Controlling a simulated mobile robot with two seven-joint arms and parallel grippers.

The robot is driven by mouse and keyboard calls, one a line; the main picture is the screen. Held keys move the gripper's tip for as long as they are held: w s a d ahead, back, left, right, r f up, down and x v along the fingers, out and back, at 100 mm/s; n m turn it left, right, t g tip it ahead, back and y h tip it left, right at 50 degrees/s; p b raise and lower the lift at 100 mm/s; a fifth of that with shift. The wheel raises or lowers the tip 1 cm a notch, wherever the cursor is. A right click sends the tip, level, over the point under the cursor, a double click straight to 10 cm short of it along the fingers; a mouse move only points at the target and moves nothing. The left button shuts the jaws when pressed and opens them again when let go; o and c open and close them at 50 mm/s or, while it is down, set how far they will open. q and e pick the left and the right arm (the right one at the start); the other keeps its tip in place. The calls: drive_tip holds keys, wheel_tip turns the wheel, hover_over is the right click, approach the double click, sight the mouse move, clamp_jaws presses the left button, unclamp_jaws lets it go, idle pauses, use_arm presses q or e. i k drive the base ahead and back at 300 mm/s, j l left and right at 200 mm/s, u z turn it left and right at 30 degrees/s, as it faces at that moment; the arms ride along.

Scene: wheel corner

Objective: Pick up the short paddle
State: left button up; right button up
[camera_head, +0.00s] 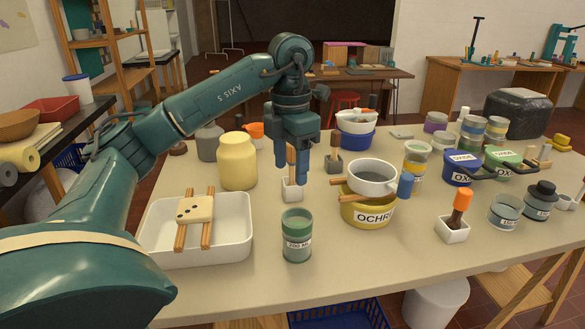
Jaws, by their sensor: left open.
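My left gripper (291,172) points down over the middle of the table, its two blue fingers apart. A small white holder (292,191) stands right below and behind the fingers. A brown wooden handle (291,156) shows between the fingers, upright above this holder; it looks like a short paddle, its lower part hidden. I cannot tell whether the fingers touch it. A second upright handle (335,140) stands in a dark grey block (333,164) just to the right and behind. My right gripper is not in view.
A white tray (245,247) with two wooden sticks and a dotted block lies left. A green-lidded jar (297,240) stands in front of the gripper. A white pan (372,176) sits above a yellow tub (367,212) to the right. An orange-topped brush (462,200) stands further right.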

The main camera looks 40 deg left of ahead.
sight(290, 150)
drive_tip(key=i+j, duration=0.65)
drive_tip(key=j, duration=0.15)
